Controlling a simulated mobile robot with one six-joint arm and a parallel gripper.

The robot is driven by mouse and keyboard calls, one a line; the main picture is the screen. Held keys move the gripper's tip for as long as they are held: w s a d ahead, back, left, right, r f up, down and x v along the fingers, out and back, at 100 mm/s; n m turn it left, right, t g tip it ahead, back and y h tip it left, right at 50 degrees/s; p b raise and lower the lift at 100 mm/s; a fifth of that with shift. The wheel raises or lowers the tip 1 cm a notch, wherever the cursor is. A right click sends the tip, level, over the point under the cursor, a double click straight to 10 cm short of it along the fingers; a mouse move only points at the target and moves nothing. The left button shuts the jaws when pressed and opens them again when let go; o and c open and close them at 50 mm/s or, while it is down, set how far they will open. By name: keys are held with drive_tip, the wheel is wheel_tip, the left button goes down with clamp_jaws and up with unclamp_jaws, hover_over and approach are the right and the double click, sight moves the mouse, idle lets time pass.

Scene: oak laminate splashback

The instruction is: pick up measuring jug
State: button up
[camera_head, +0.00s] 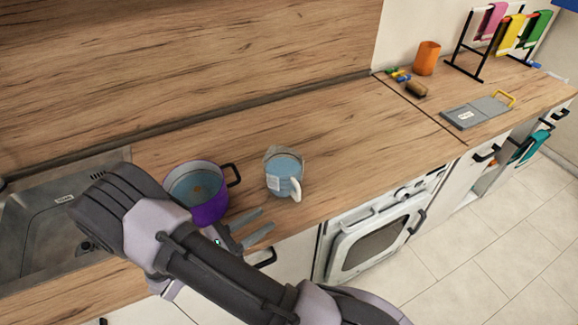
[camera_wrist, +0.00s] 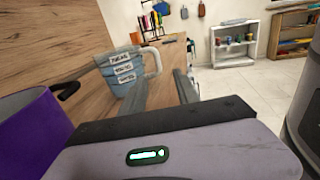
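The measuring jug (camera_head: 284,172) is pale blue-grey with a light handle and white labels. It stands upright on the wooden counter, its handle towards the front right. In the wrist view the jug (camera_wrist: 122,72) appears ahead and left, partly behind a finger. My gripper (camera_head: 258,227) is open, its two fingers apart and pointing right, in front of the jug near the counter's front edge. Nothing shows between the fingers. In the wrist view the gripper (camera_wrist: 166,88) also shows open, with the jug's handle beyond the left finger.
A purple pot (camera_head: 208,205) with a black handle stands left of the jug, close to my gripper. The sink (camera_head: 40,225) is further left. Counter right of the jug is clear up to a grey board (camera_head: 470,112). An orange cup (camera_head: 427,58) stands at the back right.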

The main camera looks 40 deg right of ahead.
sight(287, 179)
drive_tip(key=d+b, duration=0.1)
drive_tip(key=d, duration=0.4)
drive_tip(key=d+b, duration=0.1)
drive_tip(key=d, duration=0.5)
drive_tip(key=d+b, duration=0.2)
drive_tip(key=d, duration=0.3)
drive_tip(key=shift+d+f, duration=0.25)
drive_tip(key=shift+f, duration=0.05)
drive_tip(key=shift+r, duration=0.1)
clamp_jaws()
